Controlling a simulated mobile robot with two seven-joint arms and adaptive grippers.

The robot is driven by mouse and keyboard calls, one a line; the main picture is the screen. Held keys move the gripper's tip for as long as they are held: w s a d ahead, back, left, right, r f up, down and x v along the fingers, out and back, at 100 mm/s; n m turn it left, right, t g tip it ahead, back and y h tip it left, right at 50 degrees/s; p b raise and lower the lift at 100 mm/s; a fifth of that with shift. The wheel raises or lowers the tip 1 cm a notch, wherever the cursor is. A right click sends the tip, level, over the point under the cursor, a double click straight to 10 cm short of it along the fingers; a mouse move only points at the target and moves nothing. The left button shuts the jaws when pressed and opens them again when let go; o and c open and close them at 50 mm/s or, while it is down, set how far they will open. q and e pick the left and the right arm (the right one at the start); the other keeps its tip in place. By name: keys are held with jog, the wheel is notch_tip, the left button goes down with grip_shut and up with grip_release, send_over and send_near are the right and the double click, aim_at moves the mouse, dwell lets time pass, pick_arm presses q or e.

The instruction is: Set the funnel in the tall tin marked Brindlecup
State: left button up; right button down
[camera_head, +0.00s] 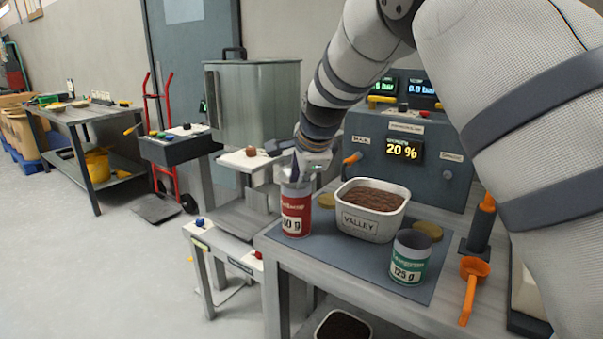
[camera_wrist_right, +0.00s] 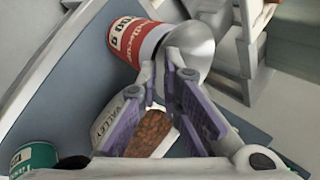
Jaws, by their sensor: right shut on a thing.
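The red tall tin (camera_head: 296,212), with a white label whose name is partly readable, stands at the left end of the grey mat. In the right wrist view the red tin (camera_wrist_right: 138,40) lies sideways in the picture, its mouth toward the right. The grey metal funnel (camera_wrist_right: 192,46) is at the tin's mouth, its wide cone covering the opening; how deep its spout sits is hidden. My right gripper (camera_head: 302,172) is above the tin. Its purple-padded fingers (camera_wrist_right: 170,76) are shut on the funnel's edge. My left gripper is out of view.
The white VALLEY tub (camera_head: 366,225) of brown grounds stands just right of the red tin, close to my gripper. A green tin (camera_head: 410,258) stands in front right. An orange scoop (camera_head: 472,285) lies at the right. The machine with displays (camera_head: 405,150) stands behind.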

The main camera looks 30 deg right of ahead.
jog(key=c, duration=1.7)
grip_release()
notch_tip(320, 180, up, 8)
